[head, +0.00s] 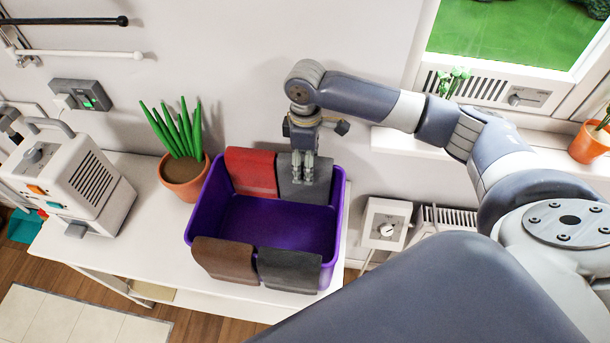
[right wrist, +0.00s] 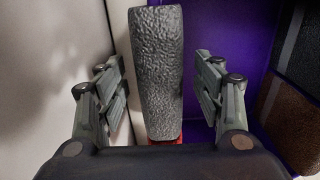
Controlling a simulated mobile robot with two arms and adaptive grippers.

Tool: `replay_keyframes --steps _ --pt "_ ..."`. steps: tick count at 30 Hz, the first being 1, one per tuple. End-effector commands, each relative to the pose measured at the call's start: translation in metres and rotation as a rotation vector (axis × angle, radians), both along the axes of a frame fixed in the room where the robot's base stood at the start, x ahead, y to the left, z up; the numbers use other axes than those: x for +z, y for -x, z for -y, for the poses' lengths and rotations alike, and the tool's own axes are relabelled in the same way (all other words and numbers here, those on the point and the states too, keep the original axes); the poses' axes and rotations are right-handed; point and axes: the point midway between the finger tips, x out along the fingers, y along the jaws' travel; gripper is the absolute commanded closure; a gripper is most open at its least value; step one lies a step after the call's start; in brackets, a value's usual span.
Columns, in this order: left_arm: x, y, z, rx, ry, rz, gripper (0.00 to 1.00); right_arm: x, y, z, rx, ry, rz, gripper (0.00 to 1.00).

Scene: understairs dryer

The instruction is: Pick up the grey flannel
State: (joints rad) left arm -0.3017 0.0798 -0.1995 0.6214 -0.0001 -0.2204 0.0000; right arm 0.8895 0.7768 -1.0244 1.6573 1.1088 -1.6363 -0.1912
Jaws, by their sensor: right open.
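The grey flannel (head: 319,193) hangs over the back rim of the purple tub (head: 195,215), to the right of a red flannel (head: 251,172). My right gripper (head: 303,179) points down over it, with its fingers at the flannel's upper part. In the right wrist view the grey flannel (right wrist: 156,80) stands between the two open fingers of my right gripper (right wrist: 158,78), with a visible gap on each side. A bit of red shows behind its lower end. My left gripper is not in view.
A brown flannel (head: 224,260) and a dark grey flannel (head: 289,270) hang over the tub's front rim. A potted plant (head: 184,178) stands left of the tub on the white table (head: 165,240). A white appliance (head: 75,185) is farther left. The wall is close behind.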

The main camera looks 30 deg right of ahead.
Motion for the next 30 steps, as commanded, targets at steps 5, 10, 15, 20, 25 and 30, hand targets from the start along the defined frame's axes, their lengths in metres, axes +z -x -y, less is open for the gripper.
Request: replay_keyframes --steps 5,10,15,20,25,30 --pt "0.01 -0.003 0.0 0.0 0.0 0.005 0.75 -0.024 0.0 0.0 0.0 0.001 -0.002 0.38" --pt "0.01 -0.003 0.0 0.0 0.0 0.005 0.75 -0.031 -0.001 0.0 0.001 0.001 0.002 0.38" --pt "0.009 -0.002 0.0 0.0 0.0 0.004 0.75 -0.031 -0.001 0.0 0.001 0.001 0.002 0.43" --pt "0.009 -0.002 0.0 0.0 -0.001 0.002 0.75 -0.031 -0.001 0.0 0.001 0.001 0.001 0.79" --pt "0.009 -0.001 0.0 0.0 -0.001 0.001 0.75 -0.031 -0.001 0.0 0.001 0.001 0.001 0.87" --pt "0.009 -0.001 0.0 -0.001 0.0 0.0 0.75 -0.03 -0.001 0.0 0.001 0.001 0.002 0.87"
